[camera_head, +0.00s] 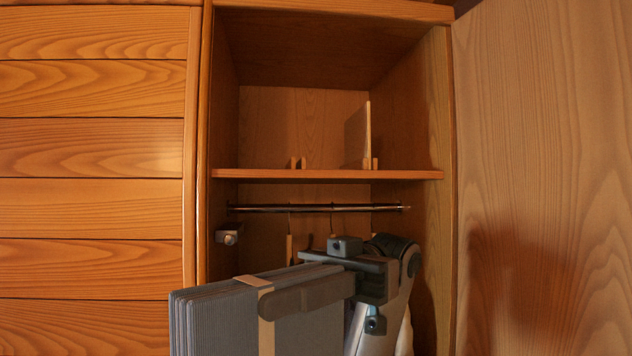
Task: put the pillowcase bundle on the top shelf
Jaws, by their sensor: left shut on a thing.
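The pillowcase bundle (212,325) is a grey folded stack with a beige band around it, at the bottom centre of the head view. My left gripper (300,287) is shut on it from the right, one finger lying across its near face. The bundle's lower part is cut off by the frame. The top shelf (325,175) is a wooden board in the open cabinet, above and behind the bundle. The bundle is held apart from it, below its front edge. My right gripper is not in view.
The shelf's left part looks clear. A metal rod (315,208) runs below. A wooden panel (545,150) borders the opening's right side.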

